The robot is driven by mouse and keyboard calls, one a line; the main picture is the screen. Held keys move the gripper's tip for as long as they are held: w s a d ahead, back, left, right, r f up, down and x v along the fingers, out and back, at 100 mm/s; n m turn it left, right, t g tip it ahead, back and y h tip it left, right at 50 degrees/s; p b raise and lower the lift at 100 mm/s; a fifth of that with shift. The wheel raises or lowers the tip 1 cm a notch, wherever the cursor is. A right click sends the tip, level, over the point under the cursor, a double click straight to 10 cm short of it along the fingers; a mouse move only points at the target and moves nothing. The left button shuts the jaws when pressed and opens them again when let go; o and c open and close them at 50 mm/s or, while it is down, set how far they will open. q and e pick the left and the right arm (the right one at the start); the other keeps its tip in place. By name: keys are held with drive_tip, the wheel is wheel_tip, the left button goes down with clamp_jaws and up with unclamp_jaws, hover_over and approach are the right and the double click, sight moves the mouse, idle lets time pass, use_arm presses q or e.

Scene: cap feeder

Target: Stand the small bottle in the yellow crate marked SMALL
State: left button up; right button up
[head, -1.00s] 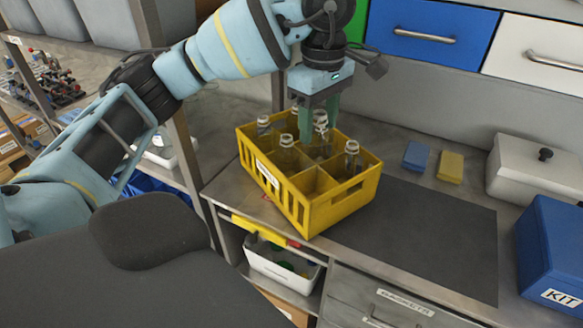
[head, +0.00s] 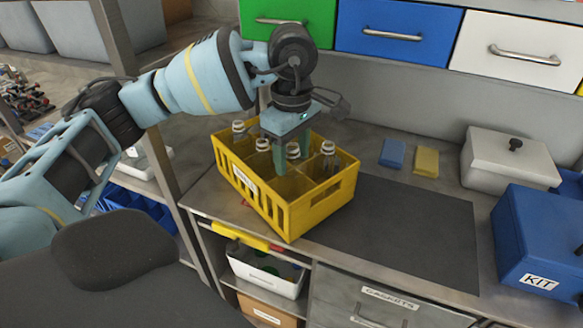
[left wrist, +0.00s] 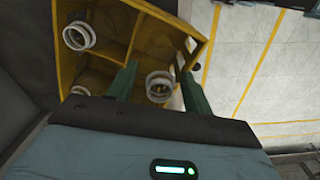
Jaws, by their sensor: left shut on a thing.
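The yellow crate (head: 318,208) stands on the bench, with a white label (head: 245,181) too small to read. My left gripper (head: 292,165) reaches down into it, its green fingers shut on a clear bottle (head: 292,150). That bottle's neck shows between the fingers in the left wrist view (left wrist: 159,84). Its lower part is hidden by the crate and fingers, so I cannot tell whether it touches the floor. Other clear bottles stand in the crate: one at the back left (head: 239,130), one beside the gripper (head: 263,145), one at the right (head: 328,149). My right gripper is out of view.
A dark mat (head: 410,230) lies clear right of the crate. A white lidded box (head: 505,160) and a blue KIT box (head: 540,245) stand at the right. Drawers line the back.

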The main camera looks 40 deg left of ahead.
use_arm(q)
drive_tip(key=shift+f, duration=2.1)
drive_tip(key=o, duration=0.9)
wheel_tip(320, 180, up, 12)
drive_tip(key=shift+r, duration=0.15)
